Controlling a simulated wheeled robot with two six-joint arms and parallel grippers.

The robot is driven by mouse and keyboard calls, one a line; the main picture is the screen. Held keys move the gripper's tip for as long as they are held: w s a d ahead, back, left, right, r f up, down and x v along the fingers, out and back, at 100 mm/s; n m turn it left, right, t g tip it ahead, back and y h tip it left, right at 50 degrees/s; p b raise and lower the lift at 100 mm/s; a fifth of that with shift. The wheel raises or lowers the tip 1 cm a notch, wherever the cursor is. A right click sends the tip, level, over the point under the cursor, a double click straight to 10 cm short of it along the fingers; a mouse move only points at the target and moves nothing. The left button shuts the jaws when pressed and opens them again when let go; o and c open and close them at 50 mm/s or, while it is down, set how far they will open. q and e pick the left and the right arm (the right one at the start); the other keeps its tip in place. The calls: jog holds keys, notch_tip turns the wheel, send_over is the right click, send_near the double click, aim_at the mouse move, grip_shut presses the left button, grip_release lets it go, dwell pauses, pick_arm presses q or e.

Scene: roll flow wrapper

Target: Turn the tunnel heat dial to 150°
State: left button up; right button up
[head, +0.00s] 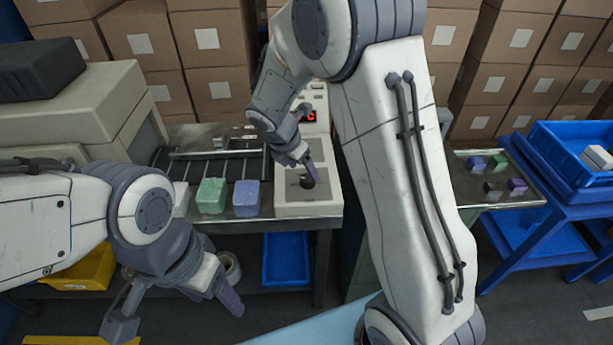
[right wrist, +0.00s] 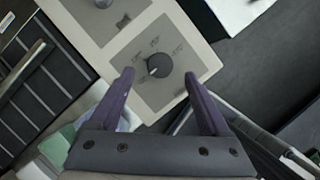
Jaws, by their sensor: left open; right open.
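The tunnel heat dial (right wrist: 158,66) is a dark round knob with a pale pointer mark, on a grey panel with printed markings around it. The markings are too small to read. In the head view the dark knob (head: 307,183) sits on the pale control box, partly behind my right gripper (head: 302,172). In the right wrist view my right gripper (right wrist: 159,80) is open, with one finger on each side of the dial and gaps between. I cannot tell the height gap. My left gripper (head: 174,308) is open and empty, low in front of the conveyor.
A blue bin (head: 286,258) is below the control box.

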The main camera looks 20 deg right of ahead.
aim_at(308, 178)
jog(key=shift+x, duration=2.15)
grip_shut()
